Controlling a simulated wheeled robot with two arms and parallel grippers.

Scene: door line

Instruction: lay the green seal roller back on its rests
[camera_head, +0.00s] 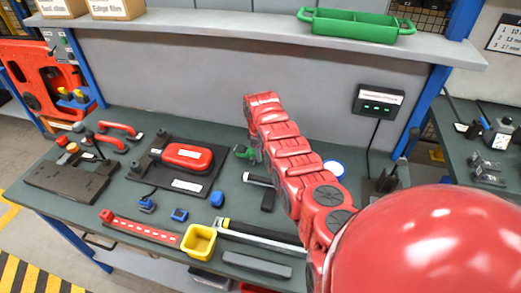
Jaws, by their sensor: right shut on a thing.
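The green seal roller (241,151) shows only as a small green piece near the middle of the bench, beside the dark end of my right arm. My right gripper (252,153) is mostly hidden behind its own red arm links and is shut on that green piece. The rests cannot be made out for certain; a small black and light-coloured part (262,181) lies just below the gripper. My left gripper is not in view.
A black plate with a red housing (188,157) lies left of the gripper. A yellow bin (199,242), a red strip (143,229) and a grey bar (257,264) lie along the front. A green tray (354,26) sits on the shelf above. My red arm covers the bench's right middle.

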